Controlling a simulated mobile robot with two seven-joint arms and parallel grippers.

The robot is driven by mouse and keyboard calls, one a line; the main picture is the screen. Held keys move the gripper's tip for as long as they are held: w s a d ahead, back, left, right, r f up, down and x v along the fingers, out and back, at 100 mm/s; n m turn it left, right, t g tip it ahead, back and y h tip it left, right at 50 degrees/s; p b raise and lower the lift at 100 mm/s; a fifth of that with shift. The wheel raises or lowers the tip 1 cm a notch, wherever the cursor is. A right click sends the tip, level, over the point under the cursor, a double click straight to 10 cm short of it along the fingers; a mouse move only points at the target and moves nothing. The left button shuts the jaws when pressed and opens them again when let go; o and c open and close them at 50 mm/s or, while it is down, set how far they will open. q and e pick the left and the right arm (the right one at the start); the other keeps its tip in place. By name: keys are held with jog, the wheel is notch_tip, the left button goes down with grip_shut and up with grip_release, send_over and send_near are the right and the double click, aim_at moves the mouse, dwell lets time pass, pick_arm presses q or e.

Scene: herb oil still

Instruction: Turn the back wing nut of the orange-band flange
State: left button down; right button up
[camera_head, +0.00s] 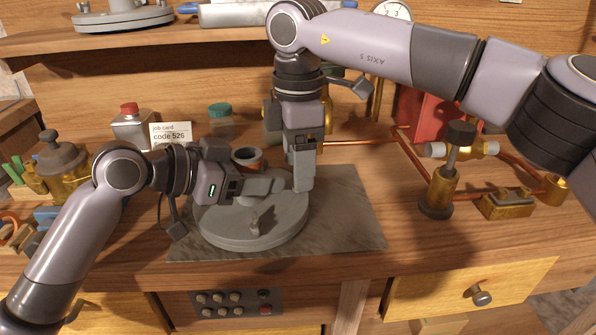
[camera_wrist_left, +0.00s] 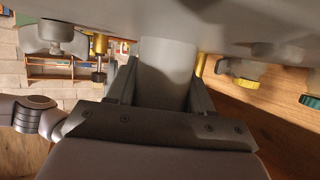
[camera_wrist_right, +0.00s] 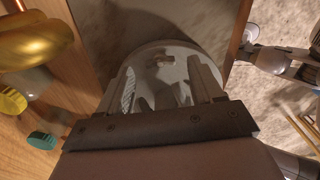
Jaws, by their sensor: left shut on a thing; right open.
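The grey round flange (camera_head: 222,237) lies on a stone slab at the bench's middle. A small grey wing nut (camera_head: 255,222) stands on its front part. My left gripper (camera_head: 278,185) reaches in level from the left above the flange. In the left wrist view it is shut on a grey cylindrical neck (camera_wrist_left: 167,60) below a broad grey disc. My right gripper (camera_head: 303,187) points down over the flange's back right. In the right wrist view its open fingers (camera_wrist_right: 167,85) stand either side of small grey shapes on the disc.
The stone slab (camera_head: 345,215) has free room right of the flange. A brass valve (camera_head: 440,190) and copper pipes stand at the right. A job card (camera_head: 171,136) and a red-capped can (camera_head: 131,125) are at the back left. A drawer (camera_head: 470,290) is below.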

jog(key=shift+f, duration=1.2)
jog(key=c, duration=1.1)
jog(key=shift+o, duration=0.2)
jog(key=shift+n, duration=0.3)
jog(key=n, duration=0.5)
jog(key=shift+n, duration=2.7)
